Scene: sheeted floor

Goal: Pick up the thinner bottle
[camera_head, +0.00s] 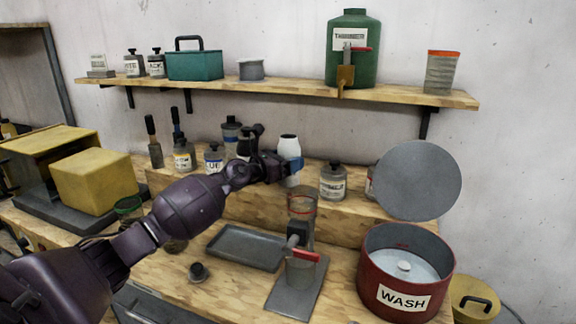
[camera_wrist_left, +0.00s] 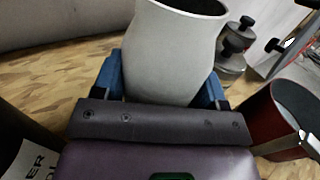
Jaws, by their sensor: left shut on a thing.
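A grey bottle with a dark cap and a pale label (camera_head: 333,182) stands upright on the raised wooden step, right of my left gripper. Its label looks like "THINNER" but is small. My left gripper (camera_head: 291,166) is shut on a white open-topped vessel (camera_head: 289,148). In the left wrist view, the blue fingers (camera_wrist_left: 160,88) lie on both sides of the same pale vessel (camera_wrist_left: 172,50), which looks upright. I cannot tell whether its base touches the step. A large green container labelled "THINNER" (camera_head: 354,60) stands on the wall shelf. My right gripper is not in view.
Several capped bottles, including one labelled "BLUE" (camera_head: 214,160), stand left of my gripper. A round grey disc (camera_head: 418,181) leans at the right behind a red "WASH" pot (camera_head: 372,289). A grey tray (camera_head: 246,230) and a clamp stand (camera_head: 296,296) sit in front.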

